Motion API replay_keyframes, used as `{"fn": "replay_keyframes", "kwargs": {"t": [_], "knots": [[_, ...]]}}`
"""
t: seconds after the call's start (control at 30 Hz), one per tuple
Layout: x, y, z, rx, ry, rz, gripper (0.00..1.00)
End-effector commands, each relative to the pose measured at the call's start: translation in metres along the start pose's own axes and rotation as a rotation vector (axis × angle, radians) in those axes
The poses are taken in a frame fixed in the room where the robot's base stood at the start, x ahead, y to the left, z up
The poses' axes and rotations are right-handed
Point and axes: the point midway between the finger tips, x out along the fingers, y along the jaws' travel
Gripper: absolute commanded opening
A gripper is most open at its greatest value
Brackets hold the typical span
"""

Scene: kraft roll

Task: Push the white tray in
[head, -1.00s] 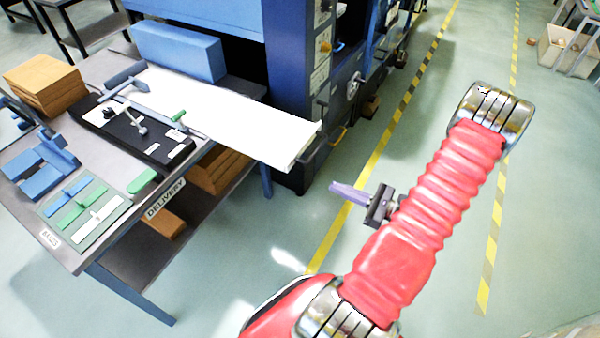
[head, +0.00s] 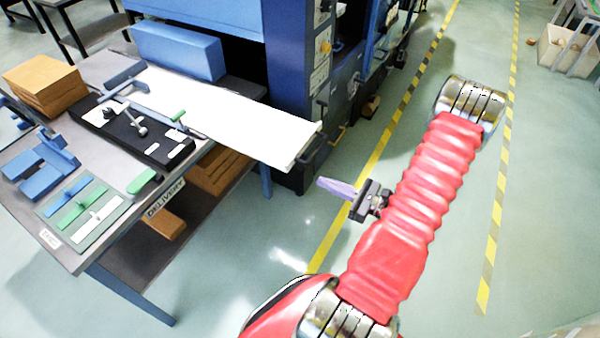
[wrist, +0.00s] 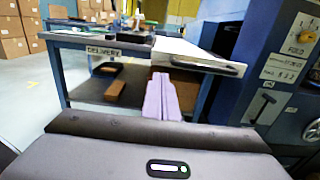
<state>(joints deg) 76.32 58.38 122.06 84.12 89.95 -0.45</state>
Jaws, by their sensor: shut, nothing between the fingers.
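The white tray (head: 235,122) is a long flat slab that sticks out past the edge of the delivery table, beside the blue machine. A dark handle (head: 314,148) is at its near end. In the wrist view the tray (wrist: 185,50) is ahead, with its dark handle (wrist: 208,66) across the front. My gripper (head: 322,183) has purple fingers, shut and empty, over the floor in front of the tray's end and apart from it. In the wrist view my gripper (wrist: 161,95) points toward the table, below and left of the handle.
The delivery table (head: 85,248) holds a black board (head: 130,138), blue blocks and a stack of brown sheets (head: 45,82). A blue box (head: 178,50) lies behind the tray. The blue machine (head: 290,90) stands right of it. Open floor lies around my arm.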

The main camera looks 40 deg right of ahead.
Motion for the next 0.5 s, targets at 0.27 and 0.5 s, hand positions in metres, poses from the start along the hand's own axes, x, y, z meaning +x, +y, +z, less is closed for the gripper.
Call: {"fn": "replay_keyframes", "kwargs": {"t": [0.27, 0.5], "knots": [[0.035, 0.001, 0.000, 0.000, 0.000, 0.004, 0.00], [0.064, 0.001, 0.000, 0.000, 0.000, 0.004, 0.00]]}}
